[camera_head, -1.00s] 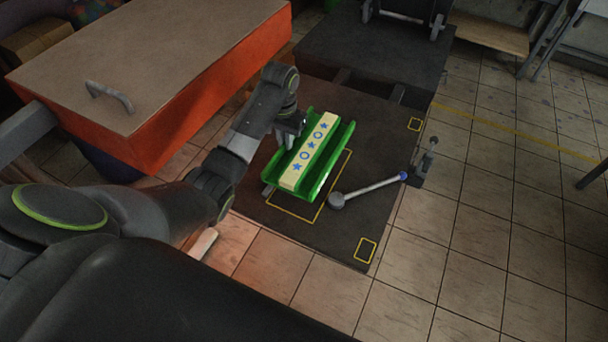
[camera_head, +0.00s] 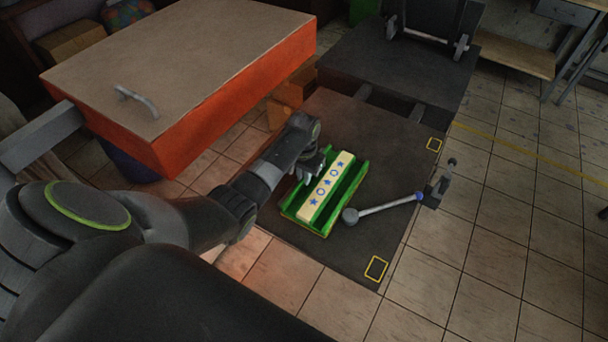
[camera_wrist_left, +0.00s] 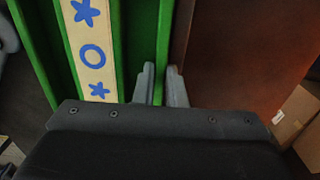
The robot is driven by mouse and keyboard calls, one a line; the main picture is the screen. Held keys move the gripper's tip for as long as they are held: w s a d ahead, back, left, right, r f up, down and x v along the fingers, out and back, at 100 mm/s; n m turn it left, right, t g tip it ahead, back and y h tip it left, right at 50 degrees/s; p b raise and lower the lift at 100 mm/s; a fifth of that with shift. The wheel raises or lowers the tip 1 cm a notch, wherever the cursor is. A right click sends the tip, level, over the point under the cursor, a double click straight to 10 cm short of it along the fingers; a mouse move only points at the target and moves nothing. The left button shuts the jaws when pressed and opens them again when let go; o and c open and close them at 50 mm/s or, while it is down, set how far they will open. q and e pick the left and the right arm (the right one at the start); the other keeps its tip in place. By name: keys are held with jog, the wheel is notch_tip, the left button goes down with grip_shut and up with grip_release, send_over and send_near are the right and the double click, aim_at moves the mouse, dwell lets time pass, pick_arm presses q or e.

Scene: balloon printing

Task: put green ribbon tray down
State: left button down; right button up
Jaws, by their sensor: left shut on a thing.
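The green ribbon tray (camera_head: 356,189) is a long open trough holding a cream strip (camera_head: 324,190) printed with blue stars and rings. It is at or very close to the dark platform, over the large yellow outline, which it mostly hides. My left gripper (camera_head: 322,167) is at the tray's left side wall. In the left wrist view the two fingers (camera_wrist_left: 160,84) are shut on the edge of the green tray (camera_wrist_left: 140,40), with the cream strip (camera_wrist_left: 92,45) to the left. Whether the tray bears fully on the platform is hard to tell. My right gripper is not in view.
The dark platform (camera_head: 345,258) has small yellow corner outlines. A grey lever with a round knob (camera_head: 350,215) lies close to the tray's right side. An orange box-like cabinet (camera_head: 235,95) with a grey-brown top stands at the left. Tiled floor is clear at the right.

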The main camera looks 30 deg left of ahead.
pick_arm(q)
jog(key=shift+f, duration=0.1)
jog(key=c, duration=1.8)
grip_release()
jog(key=o, duration=0.3)
